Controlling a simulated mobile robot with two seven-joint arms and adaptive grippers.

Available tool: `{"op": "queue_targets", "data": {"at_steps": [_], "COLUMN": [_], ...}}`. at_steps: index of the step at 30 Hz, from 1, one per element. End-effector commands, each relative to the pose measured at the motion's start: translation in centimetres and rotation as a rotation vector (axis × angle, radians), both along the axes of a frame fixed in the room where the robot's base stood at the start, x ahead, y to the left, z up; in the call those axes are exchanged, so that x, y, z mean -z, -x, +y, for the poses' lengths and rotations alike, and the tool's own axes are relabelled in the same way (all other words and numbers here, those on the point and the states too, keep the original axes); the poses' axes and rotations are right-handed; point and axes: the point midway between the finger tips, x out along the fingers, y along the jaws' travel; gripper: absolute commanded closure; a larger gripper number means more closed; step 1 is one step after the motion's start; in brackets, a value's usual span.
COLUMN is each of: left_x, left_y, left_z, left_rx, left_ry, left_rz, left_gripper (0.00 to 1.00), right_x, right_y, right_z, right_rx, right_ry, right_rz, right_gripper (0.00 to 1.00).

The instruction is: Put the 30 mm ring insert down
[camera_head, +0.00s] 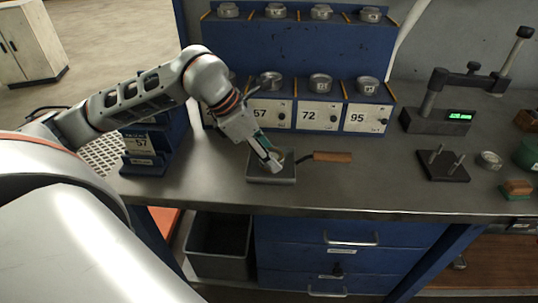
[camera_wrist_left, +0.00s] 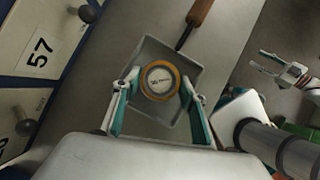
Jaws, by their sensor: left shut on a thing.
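The 30 mm ring insert (camera_wrist_left: 160,81) is a round metal piece with an orange-brown rim and a pale labelled centre. In the left wrist view it lies between the fingers of my left gripper (camera_wrist_left: 159,84), which is shut on it. In the head view my left gripper (camera_head: 272,163) points down over a small grey tray (camera_head: 272,180) on the bench and mostly hides the ring. I cannot tell whether the ring touches the tray floor. My right gripper (camera_wrist_left: 262,61) shows at the right of the left wrist view, fingers apart and empty.
A wooden-handled tool (camera_head: 332,157) lies just right of the tray. Behind stands a blue rack (camera_head: 300,50) with metal rings and numbered drawers. A blue holder (camera_head: 155,150) is at left. A gauge stand (camera_head: 437,120) and a pegged black plate (camera_head: 442,165) stand at right.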

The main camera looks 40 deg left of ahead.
Motion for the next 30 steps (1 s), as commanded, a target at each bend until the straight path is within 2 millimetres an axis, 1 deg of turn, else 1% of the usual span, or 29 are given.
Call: {"op": "queue_targets", "data": {"at_steps": [3, 8, 13, 14, 24, 28, 30], "left_x": [0.3, 0.2, 0.6, 0.6, 0.5, -0.3, -1.2], "left_y": [-0.1, -0.1, -0.1, 0.0, 0.0, 0.2, 0.6], "left_z": [0.0, 0.0, 0.0, 0.0, 0.0, 0.3, 0.7], "left_rx": [0.000, 0.000, 0.000, 0.000, 0.000, -0.002, -0.001], "left_ry": [0.000, 0.000, 0.000, 0.000, 0.000, -0.002, -0.003], "left_rz": [-0.006, -0.007, -0.005, -0.002, -0.002, -0.005, -0.006], "left_gripper": [0.99, 0.99, 0.99, 0.51, 0.51, 0.51, 0.51], "right_x": [0.0, 0.0, 0.5, 0.4, 0.2, -0.1, -0.3], "right_y": [0.1, 0.3, 0.7, 0.7, 0.6, 0.3, 0.1], "right_z": [0.0, 0.1, 0.1, 0.1, 0.1, 0.1, 0.1], "right_rx": [-0.001, -0.001, -0.003, -0.003, -0.003, -0.002, -0.001], "right_ry": [0.001, 0.000, 0.000, 0.000, 0.000, -0.002, -0.003], "right_rz": [0.001, 0.003, 0.012, 0.012, 0.008, 0.002, -0.002], "right_gripper": [0.60, 0.60, 0.60, 0.60, 0.60, 0.60, 0.60]}}
